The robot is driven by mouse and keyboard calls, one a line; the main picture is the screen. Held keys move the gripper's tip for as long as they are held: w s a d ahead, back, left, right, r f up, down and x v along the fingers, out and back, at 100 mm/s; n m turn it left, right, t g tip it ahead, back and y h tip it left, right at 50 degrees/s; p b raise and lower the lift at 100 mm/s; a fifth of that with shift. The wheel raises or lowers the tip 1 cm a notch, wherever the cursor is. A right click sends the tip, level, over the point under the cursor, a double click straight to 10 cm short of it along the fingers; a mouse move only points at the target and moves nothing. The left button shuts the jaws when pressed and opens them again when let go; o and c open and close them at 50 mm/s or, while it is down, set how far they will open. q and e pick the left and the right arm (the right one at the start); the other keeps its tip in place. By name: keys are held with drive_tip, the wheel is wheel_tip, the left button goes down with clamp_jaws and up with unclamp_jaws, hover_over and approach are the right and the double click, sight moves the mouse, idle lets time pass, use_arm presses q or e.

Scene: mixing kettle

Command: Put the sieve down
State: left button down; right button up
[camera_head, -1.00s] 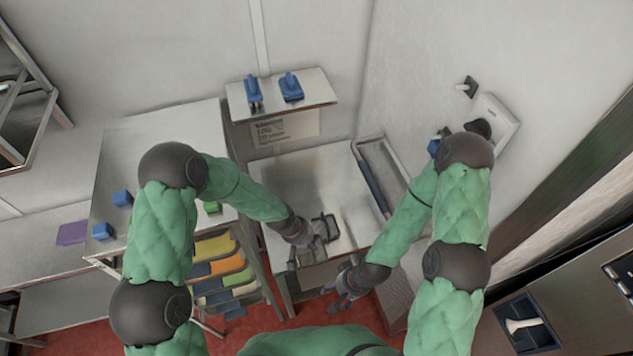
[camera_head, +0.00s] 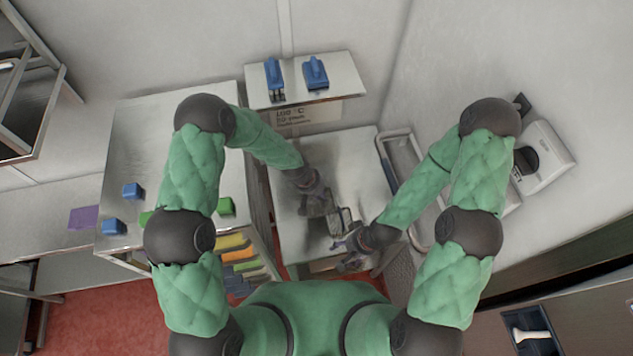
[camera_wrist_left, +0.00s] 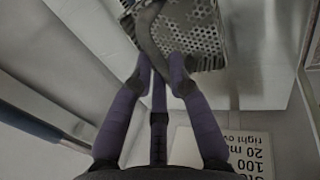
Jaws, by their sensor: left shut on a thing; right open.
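The sieve is a perforated metal basket (camera_wrist_left: 200,28), seen at the top of the left wrist view. It also shows small in the head view (camera_head: 342,220), over the front of the steel table. My left gripper (camera_head: 322,206) is shut on the sieve; its purple fingers (camera_wrist_left: 155,68) close at the dark curved handle. Whether the sieve touches the tabletop cannot be told. My right gripper (camera_head: 348,250) is open, just below and to the right of the sieve, near the table's front edge.
The steel table (camera_head: 335,160) is bare at its back. A long tray (camera_head: 402,165) lies along its right side. A wall shelf (camera_head: 345,75) holds two blue items. Blue blocks (camera_head: 132,191) stand on the left table, with coloured trays (camera_head: 240,255) beneath it.

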use_arm(q)
drive_tip(key=shift+w+a+f+b, duration=0.3)
drive_tip(key=shift+w+f+b, duration=0.6)
drive_tip(key=shift+w+f, duration=0.9)
drive_tip(key=shift+w+a+f+b, duration=0.35)
drive_tip(key=shift+w+f+b, duration=0.5)
drive_tip(key=shift+w+f, duration=0.85)
drive_tip(key=shift+w+a+f+b, duration=0.3)
drive_tip(key=shift+w+f+b, duration=0.6)
drive_tip(key=shift+w+f, duration=0.9)
drive_tip(key=shift+s+f, duration=0.3)
drive_tip(key=shift+s, duration=0.1)
drive_tip(key=shift+s, duration=0.1)
drive_tip(key=shift+f, duration=0.15)
drive_tip(key=c, duration=1.2)
unclamp_jaws()
